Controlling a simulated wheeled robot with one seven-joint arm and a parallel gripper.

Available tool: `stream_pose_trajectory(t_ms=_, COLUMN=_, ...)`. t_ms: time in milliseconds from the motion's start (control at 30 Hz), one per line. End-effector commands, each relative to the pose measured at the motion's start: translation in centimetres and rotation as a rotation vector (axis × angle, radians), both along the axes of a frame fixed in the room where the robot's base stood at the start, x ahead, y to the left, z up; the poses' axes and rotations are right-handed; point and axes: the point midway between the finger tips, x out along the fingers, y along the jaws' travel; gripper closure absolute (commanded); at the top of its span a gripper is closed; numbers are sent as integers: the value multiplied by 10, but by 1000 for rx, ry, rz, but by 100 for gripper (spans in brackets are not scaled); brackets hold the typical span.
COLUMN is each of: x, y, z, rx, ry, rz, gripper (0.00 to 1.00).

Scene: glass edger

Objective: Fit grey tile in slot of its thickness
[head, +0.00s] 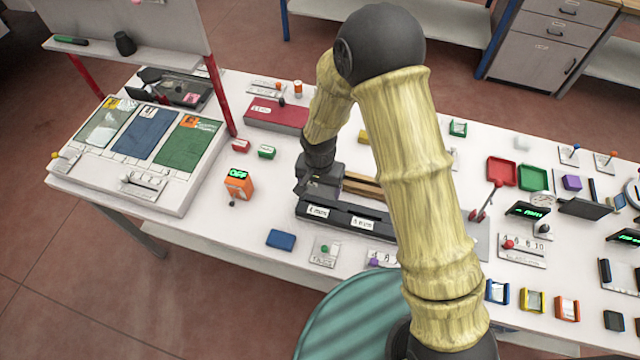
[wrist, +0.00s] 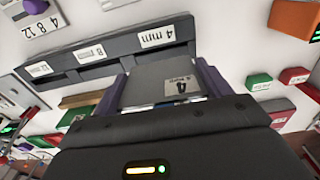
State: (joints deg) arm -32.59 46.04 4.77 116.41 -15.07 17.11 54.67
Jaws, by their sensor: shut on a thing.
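My gripper (wrist: 163,84) is shut on a grey tile (wrist: 155,78), with one dark purplish finger on each side of it. The tile carries a white label with a 4, seen turned over in the wrist view. The dark grey slotted rack (wrist: 110,58) lies just beyond, with labels 4 mm, 8 and 12. The tile's far edge is close to the rack at its 4 mm end; I cannot tell whether it is in the slot. In the head view, my gripper (head: 312,184) is at the left end of the rack (head: 349,208), and the tile is hidden.
An orange box reading OFF (head: 238,184) stands left of the rack. A blue block (head: 281,240) lies in front. A wooden piece (head: 362,186) is behind the rack. A red box (head: 277,114) and small green and red blocks lie farther back. Bare table shows between them.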

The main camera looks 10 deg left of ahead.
Motion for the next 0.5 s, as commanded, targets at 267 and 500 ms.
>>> stream_pose_trajectory(t_ms=267, x=0, y=0, z=-27, rx=0, ry=0, rz=1, gripper=64)
stream_pose_trajectory(t_ms=500, x=0, y=0, z=-46, rx=1, ry=-1, rz=0, gripper=64)
